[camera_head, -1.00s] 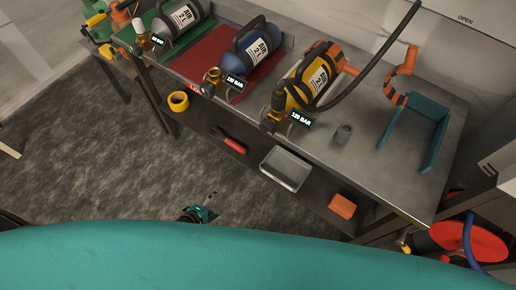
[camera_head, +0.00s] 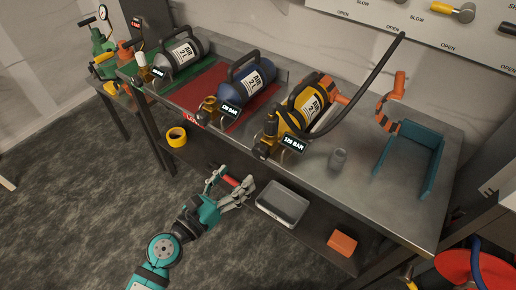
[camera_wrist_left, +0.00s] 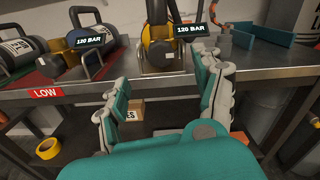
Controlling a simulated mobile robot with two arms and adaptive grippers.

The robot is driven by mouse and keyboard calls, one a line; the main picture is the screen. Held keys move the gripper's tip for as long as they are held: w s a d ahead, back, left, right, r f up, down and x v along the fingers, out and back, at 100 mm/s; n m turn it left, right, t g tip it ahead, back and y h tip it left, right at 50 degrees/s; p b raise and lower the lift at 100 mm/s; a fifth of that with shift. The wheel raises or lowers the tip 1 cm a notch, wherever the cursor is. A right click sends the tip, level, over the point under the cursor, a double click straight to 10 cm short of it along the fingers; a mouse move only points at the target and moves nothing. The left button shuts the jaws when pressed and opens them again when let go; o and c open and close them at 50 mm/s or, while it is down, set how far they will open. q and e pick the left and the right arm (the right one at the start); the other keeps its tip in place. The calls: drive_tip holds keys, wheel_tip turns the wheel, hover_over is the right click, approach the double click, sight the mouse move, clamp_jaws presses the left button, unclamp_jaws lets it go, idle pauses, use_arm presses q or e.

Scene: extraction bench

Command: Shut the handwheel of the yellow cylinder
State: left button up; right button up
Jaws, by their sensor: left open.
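The yellow cylinder (camera_head: 303,107) lies on the steel bench, with its brass valve and dark handwheel (camera_head: 271,124) at the front edge beside a "120 BAR" display (camera_head: 293,144). A black hose rises from near it. In the left wrist view the yellow cylinder's valve (camera_wrist_left: 158,55) is straight ahead, beyond the fingers. My left gripper (camera_head: 229,183) is open and empty, in front of the bench and below its top, apart from the valve. It also shows in the left wrist view (camera_wrist_left: 160,92), fingers spread. My right gripper is not in view.
A blue cylinder (camera_head: 246,82) on a red mat and a grey cylinder (camera_head: 182,55) on a green mat lie to the left. The lower shelf holds yellow tape (camera_head: 176,137), a tray (camera_head: 283,204) and an orange block (camera_head: 342,243).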

sight(258, 154)
use_arm(q)
drive_tip(key=p+x, duration=0.1)
drive_tip(key=x, duration=0.8)
drive_tip(key=shift+w+d, duration=0.15)
drive_tip(key=shift+w, duration=0.05)
drive_tip(key=shift+w+d, duration=0.25)
drive_tip(key=shift+w, duration=0.1)
drive_tip(key=c, duration=1.2)
